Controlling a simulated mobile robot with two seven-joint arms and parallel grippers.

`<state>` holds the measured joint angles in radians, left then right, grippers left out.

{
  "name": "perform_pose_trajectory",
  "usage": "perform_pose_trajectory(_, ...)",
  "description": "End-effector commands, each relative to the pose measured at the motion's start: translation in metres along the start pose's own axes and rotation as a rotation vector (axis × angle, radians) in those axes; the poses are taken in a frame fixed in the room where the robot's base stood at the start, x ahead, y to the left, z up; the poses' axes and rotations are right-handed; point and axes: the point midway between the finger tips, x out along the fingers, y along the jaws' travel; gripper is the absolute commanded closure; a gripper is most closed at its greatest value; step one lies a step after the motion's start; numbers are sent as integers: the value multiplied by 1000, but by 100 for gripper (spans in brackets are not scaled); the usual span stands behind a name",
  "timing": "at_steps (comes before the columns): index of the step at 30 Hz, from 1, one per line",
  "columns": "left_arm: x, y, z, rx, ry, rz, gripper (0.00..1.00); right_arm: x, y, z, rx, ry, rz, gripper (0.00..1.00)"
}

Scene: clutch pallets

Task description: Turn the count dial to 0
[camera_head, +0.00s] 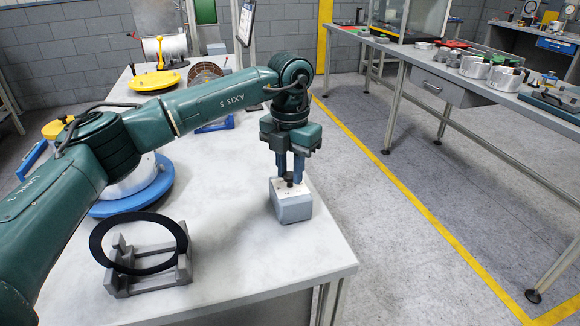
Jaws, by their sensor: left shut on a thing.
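The count dial (289,183) is a small dark knob on the pale top of a grey box (292,208). The box stands on the white table near its right edge. My left gripper (290,178) points straight down over the box, with its blue fingers shut on the dial. The fingers hide part of the dial, and its markings are too small to read. My right gripper is out of view.
A black ring (98,243) leans in a grey cradle (150,280) at the front of the table (240,255). A blue round base (130,203) sits behind my left arm. A yellow disc (154,80) lies farther back. The tabletop between cradle and box is clear.

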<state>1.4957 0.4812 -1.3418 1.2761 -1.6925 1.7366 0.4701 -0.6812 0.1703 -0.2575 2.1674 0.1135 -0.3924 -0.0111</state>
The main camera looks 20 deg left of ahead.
Motion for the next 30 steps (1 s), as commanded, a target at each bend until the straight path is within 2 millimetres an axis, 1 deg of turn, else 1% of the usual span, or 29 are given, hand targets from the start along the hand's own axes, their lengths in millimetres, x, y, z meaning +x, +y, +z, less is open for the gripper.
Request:
perform_pose_trajectory(3, -1, 0, 0, -57, -1, 1, 98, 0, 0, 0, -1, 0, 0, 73)
perform_pose_trajectory(9, -1, 0, 0, -113, -1, 1, 98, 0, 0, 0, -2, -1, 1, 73)
perform_pose_trajectory(25, -1, 0, 0, -134, -1, 0, 98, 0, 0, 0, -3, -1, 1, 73)
perform_pose_trajectory(26, -1, 0, 0, -134, -1, 0, 73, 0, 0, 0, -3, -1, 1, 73)
perform_pose_trajectory(30, -1, 0, 0, -133, -1, 0, 61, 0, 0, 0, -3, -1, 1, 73)
